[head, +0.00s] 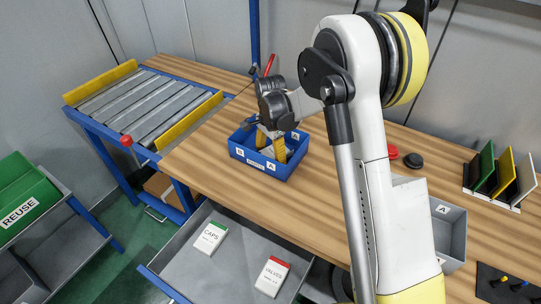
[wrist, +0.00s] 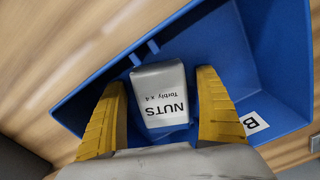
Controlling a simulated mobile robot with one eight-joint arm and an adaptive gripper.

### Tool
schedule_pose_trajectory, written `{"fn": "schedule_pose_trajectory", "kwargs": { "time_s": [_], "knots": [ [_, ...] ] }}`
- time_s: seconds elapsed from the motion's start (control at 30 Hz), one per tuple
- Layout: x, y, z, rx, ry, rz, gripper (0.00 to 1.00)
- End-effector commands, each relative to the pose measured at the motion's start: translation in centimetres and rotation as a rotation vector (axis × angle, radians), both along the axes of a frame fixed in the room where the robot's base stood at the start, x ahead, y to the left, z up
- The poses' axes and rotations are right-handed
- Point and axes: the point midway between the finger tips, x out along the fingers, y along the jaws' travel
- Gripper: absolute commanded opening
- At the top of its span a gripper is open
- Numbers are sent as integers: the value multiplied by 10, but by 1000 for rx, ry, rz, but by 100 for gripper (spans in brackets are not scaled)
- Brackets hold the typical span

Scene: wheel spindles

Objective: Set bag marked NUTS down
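The bag marked NUTS (wrist: 161,95) is white with a blue strip at one end. In the wrist view it sits between my two yellow fingers, inside the blue bin (wrist: 262,45). A narrow gap shows on each side of the bag, so my gripper (wrist: 160,88) looks open around it. In the head view my gripper (head: 271,143) reaches down into the blue bin (head: 252,166) on the wooden bench. The bag is mostly hidden there by the fingers. I cannot tell whether the bag rests fully on the bin floor.
Blue dividers (wrist: 146,50) split the bin. A roller conveyor (head: 145,98) stands at the left of the bench (head: 215,180). An open grey drawer holds CAPS (head: 210,237) and VALVES (head: 272,277) bags. A grey bin (head: 451,235) stands right of my arm.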

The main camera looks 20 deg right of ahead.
Motion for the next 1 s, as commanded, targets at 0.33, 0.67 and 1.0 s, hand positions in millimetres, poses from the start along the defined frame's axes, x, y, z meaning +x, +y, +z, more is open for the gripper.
{"fn": "schedule_pose_trajectory", "kwargs": {
  "time_s": [0.33, 0.67, 1.0],
  "knots": [
    [0, 0, 16, 0, 0, 0, 84],
    [0, 0, 91, 0, 0, 0, 84],
    [-5, -1, 132, 0, -12, 23, 84]
  ]
}}
